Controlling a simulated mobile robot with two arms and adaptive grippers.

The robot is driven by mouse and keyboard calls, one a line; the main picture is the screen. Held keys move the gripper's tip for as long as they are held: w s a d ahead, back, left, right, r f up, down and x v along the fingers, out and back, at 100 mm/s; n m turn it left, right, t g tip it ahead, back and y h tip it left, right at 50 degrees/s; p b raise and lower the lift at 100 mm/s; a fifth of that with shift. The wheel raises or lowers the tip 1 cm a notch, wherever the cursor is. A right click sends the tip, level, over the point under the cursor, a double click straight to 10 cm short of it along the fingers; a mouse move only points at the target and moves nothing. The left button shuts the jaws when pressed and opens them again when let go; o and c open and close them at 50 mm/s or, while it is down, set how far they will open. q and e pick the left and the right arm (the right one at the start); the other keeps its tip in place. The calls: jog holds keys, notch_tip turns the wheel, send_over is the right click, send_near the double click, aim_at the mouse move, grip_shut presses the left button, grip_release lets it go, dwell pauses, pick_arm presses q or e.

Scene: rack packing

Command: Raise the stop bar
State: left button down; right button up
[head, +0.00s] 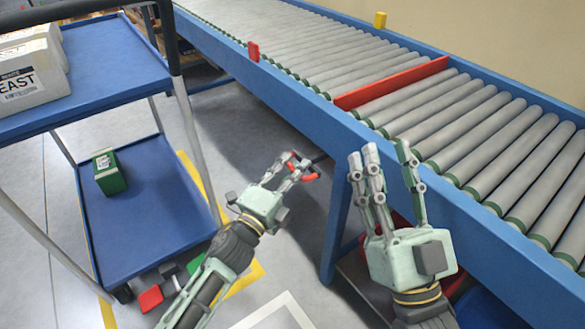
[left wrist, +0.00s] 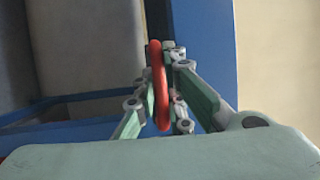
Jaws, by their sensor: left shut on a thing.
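The red stop bar (head: 390,84) spans the conveyor crosswise at roller level in the head view. My left gripper (head: 298,168) is shut on a red handle (head: 316,165) low beside the conveyor's near side. The left wrist view shows the same red handle (left wrist: 157,80) as a narrow upright loop between the fingers (left wrist: 165,95). The fingers hide part of it, and I cannot tell how it joins the bar. My right gripper (head: 387,160) is open and empty, with its fingers pointing up in front of the conveyor's blue side rail.
The roller conveyor (head: 470,133) runs along the right, with a blue leg (head: 338,225) between my grippers. A blue cart (head: 150,215) on the left carries white boxes (head: 32,70) and a green box (head: 108,172). Small colored pieces (head: 151,298) lie on the floor beside the cart.

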pick_arm(q)
jog(key=shift+d+r+p, duration=0.1)
jog(key=shift+r+p, duration=0.65)
jog(key=shift+r, duration=0.15)
jog(key=shift+r+p, duration=0.45)
pick_arm(e)
jog(key=w+f+g+h, duration=0.2)
jog(key=f+g, duration=0.5)
jog(key=f, duration=0.5)
jog(key=shift+w+d+f+h, duration=0.15)
jog(key=shift+w+d+h, duration=0.2)
jog(key=shift+w, duration=0.5)
pick_arm(q)
jog(key=shift+r, duration=0.1)
jog(key=c, duration=2.2)
grip_release()
jog(key=o, duration=0.4)
jog(key=shift+s+r, duration=0.1)
